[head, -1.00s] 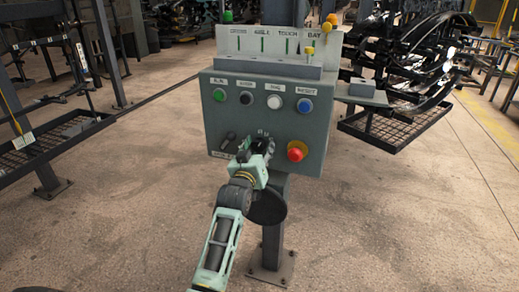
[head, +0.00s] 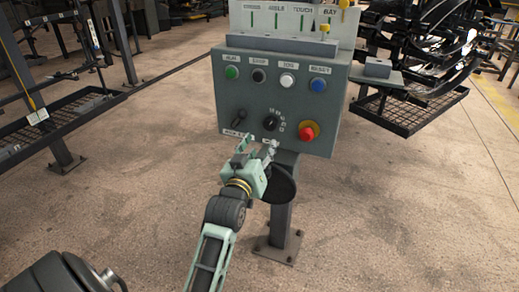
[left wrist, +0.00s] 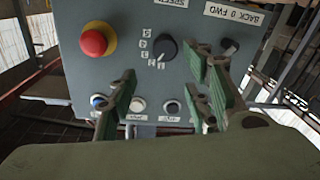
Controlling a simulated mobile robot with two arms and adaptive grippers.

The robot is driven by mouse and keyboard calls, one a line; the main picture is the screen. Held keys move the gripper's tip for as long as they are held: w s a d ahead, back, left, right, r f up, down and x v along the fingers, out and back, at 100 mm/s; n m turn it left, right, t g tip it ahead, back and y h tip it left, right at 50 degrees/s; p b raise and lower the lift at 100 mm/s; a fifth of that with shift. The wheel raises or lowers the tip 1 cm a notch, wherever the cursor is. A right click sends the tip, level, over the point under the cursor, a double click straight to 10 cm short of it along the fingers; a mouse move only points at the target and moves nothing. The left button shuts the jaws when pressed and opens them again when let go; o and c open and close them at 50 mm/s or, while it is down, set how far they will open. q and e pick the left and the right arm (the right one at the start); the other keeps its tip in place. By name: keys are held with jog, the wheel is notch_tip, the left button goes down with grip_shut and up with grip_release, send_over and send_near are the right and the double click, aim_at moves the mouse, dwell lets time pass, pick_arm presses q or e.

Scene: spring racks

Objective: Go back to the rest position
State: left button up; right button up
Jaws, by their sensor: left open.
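My left gripper (head: 256,152) is open and empty in front of the lower part of the grey control box (head: 226,112). In the left wrist view its green fingers (left wrist: 160,98) are spread apart, with the box face beyond them. The box carries a black rotary knob (head: 270,123), a black lever switch (head: 238,118) and a red emergency button (head: 308,131) on a yellow base. Above these are green (head: 232,72), black (head: 259,75), white (head: 287,80) and blue (head: 318,85) push buttons. The fingers appear clear of the knob. My right gripper is not in view.
The box stands on a grey post (head: 283,205) bolted to the floor. A mesh-bottomed rack (head: 75,125) is at the left, and a rack of dark springs (head: 415,60) stands at the back right. The concrete floor (head: 420,220) at the lower right is clear.

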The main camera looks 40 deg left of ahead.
pick_arm(q)
jog(key=shift+s+d, duration=0.1)
jog(key=shift+s, duration=0.1)
dwell(0.4)
